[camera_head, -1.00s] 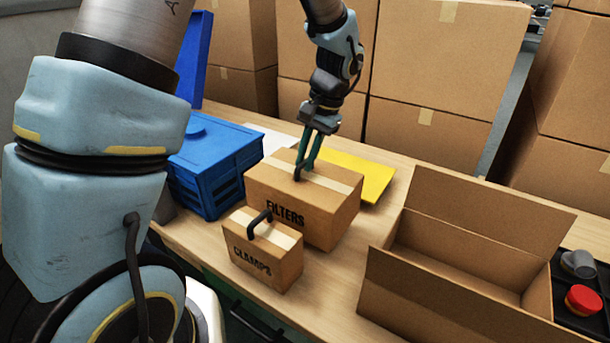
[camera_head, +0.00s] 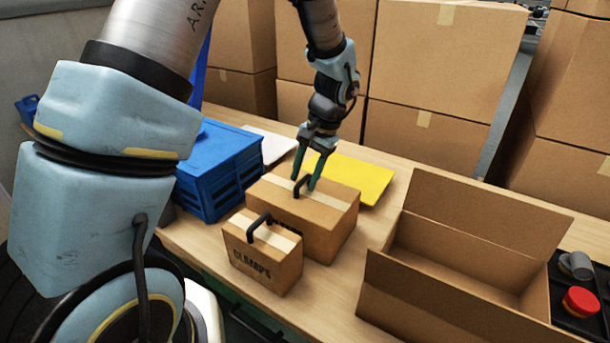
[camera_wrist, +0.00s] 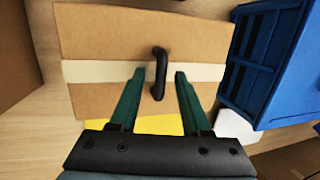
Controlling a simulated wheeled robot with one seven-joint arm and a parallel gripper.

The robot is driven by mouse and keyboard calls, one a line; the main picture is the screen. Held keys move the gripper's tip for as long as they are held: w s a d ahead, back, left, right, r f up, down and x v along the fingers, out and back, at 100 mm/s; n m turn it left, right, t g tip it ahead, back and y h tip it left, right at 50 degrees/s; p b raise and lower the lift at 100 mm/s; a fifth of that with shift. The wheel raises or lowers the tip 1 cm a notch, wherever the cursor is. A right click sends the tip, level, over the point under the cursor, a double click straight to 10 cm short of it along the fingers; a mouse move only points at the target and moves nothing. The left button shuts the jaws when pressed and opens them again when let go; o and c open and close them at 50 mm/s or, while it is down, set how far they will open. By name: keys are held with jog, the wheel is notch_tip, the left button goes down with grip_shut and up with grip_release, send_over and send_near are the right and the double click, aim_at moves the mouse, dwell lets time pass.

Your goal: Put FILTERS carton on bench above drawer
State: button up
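The FILTERS carton (camera_head: 325,228), brown with pale tape and a black handle (camera_head: 303,186), rests on the bench behind the smaller CLAMPS carton (camera_head: 268,265), which hides most of its lettering. My gripper (camera_head: 305,182) is open, with its green fingers spread on either side of the handle. In the wrist view the FILTERS carton (camera_wrist: 110,40) shows its handle (camera_wrist: 159,72) between the open fingertips (camera_wrist: 159,73), without a grip on it. The bench (camera_head: 330,290) has a black drawer handle (camera_head: 255,325) partly visible below its front edge.
A blue crate (camera_head: 215,170) stands left of the FILTERS carton. A yellow sheet (camera_head: 362,178) lies behind it. An open, empty box (camera_head: 450,290) and a black tray with a grey cup (camera_head: 577,265) and a red item (camera_head: 580,301) are to the right. Large cartons (camera_head: 440,60) line the back.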

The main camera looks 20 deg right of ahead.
jog(key=b+v, duration=0.1)
jog(key=v, duration=1.1)
jog(key=s+a+f+n+h, duration=0.1)
jog(key=a+n, duration=0.3)
jog(key=a, duration=1)
jog(key=s+a+f+n+h, duration=0.2)
jog(key=a+f+n, duration=0.2)
jog(key=a, duration=1.1)
jog(key=shift+s+a+n+t, duration=0.15)
jog(key=shift+s+n+t, duration=0.15)
jog(key=shift+n, duration=0.1)
jog(key=shift+o, duration=0.2)
jog(key=shift+w+a, duration=0.1)
